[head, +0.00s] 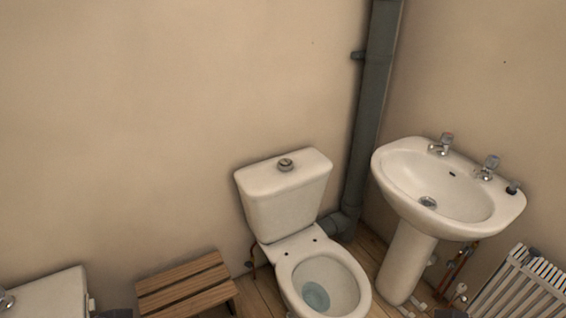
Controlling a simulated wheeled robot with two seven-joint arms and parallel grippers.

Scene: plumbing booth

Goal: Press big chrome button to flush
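The chrome button (286,164) is a round, raised disc on top of the white cistern lid (310,167), near its middle. The cistern (287,208) stands against the beige wall, above the back of the toilet bowl. The toilet bowl (356,284) has its opening uncovered, with bluish water (315,295) inside. Nothing covers or touches the button. Neither of my grippers can be made out. Two small dark slivers at the bottom edge, left and right of the toilet, may be parts of my arms.
A white pedestal sink (408,256) with two taps stands right of the toilet. A grey pipe (371,110) runs up the corner between them. A wooden slatted stool (183,284) and a white tub or basin (45,296) are left. A white radiator (520,287) is bottom right.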

